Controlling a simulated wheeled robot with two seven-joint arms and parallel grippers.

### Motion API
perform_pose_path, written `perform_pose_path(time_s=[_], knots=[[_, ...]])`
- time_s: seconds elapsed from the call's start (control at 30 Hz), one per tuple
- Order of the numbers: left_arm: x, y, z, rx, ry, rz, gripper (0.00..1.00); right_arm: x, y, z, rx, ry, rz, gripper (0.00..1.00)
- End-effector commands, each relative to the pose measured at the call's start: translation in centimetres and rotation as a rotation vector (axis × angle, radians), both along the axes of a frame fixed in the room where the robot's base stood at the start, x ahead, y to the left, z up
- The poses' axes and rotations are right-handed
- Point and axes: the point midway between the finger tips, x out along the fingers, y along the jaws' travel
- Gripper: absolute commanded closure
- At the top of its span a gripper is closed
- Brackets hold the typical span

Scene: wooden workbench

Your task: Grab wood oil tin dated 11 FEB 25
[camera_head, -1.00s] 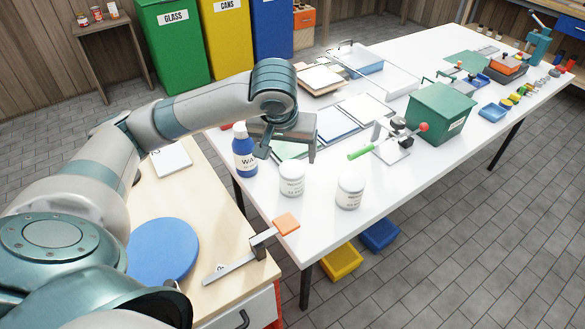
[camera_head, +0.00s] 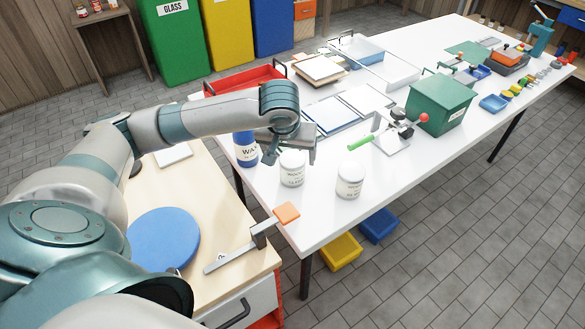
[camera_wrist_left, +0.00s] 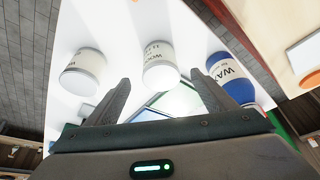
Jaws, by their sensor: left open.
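Two white lidded tins stand upright on the white table. The nearer-left tin (camera_head: 292,169) is beside my left gripper, and the other tin (camera_head: 350,180) stands to its right. In the wrist view these are the middle tin (camera_wrist_left: 161,66) and the left tin (camera_wrist_left: 83,73). The middle tin's label seems to show "WOOD" and "11"; the full dates are too small to read surely. My left gripper (camera_head: 290,152) is open and empty. In the wrist view the middle tin appears between its fingertips (camera_wrist_left: 161,84). My right gripper is out of view.
A blue wax bottle (camera_head: 246,150) stands just left of the tins. A red tray (camera_head: 243,79) lies behind my arm. The table right of the tins is clear.

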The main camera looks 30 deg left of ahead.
Motion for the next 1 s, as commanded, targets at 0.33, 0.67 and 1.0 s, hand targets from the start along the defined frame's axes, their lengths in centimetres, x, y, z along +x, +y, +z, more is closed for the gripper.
perform_pose_path(time_s=[0.33,0.67,1.0], knots=[[1.4,0.6,-3.7,0.001,0.000,0.000,0.23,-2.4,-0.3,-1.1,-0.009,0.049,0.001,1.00],[1.5,0.6,-3.8,0.000,-0.001,0.000,0.23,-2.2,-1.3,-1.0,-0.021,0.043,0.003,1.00],[2.5,1.2,-6.2,0.000,0.001,0.001,0.23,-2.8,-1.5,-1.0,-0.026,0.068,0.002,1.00]])
